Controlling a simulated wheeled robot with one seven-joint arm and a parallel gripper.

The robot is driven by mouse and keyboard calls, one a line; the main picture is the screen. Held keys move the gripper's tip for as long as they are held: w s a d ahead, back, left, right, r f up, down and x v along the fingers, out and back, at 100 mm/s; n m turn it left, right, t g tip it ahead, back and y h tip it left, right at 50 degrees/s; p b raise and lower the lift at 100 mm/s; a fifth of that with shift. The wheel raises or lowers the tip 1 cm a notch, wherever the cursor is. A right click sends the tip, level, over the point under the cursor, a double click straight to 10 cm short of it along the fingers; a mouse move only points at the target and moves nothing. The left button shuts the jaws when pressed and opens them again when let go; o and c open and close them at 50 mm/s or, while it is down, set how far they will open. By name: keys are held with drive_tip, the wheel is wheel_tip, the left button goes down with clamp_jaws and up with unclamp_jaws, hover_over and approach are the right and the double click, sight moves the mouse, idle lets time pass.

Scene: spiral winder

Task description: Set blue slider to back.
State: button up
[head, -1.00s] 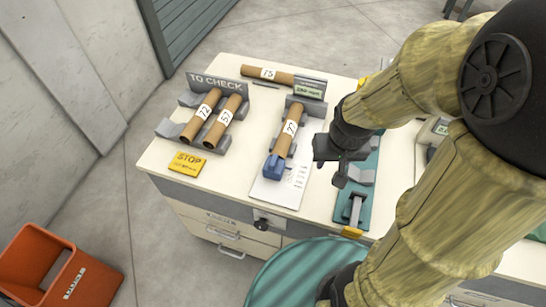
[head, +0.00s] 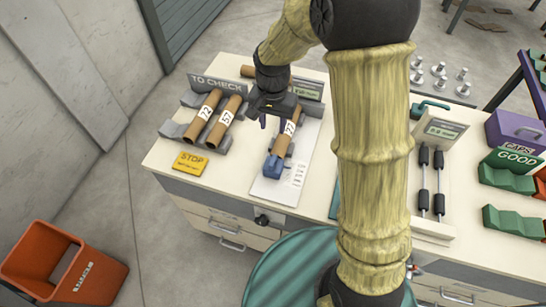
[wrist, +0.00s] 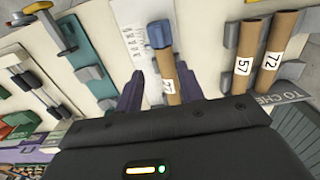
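The blue slider (head: 272,166) sits at the near end of the brown tube labelled 77 (head: 283,146), on a narrow grey rack; whether it touches the tube is unclear. In the wrist view the slider (wrist: 159,34) is at the top, beyond the tube (wrist: 167,75). My gripper (head: 275,124) is above the tube's far part, farther back than the slider. In the wrist view its purple fingers (wrist: 161,76) are apart, one to each side of the tube, apparently above it. It holds nothing. My gripper hides the rack's far part in the head view.
The TO CHECK rack (head: 218,83) with tubes 72 and 57 (head: 224,122) stands close on the left. A printed sheet (head: 293,178) lies beside the slider. A yellow STOP block (head: 189,163) is near the front edge.

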sight(273, 160)
wheel_tip(273, 160, down, 17)
drive_tip(key=p, duration=0.3)
drive_tip(key=shift+f+p, duration=0.15)
drive_tip(key=shift+p, duration=0.15)
clamp_jaws()
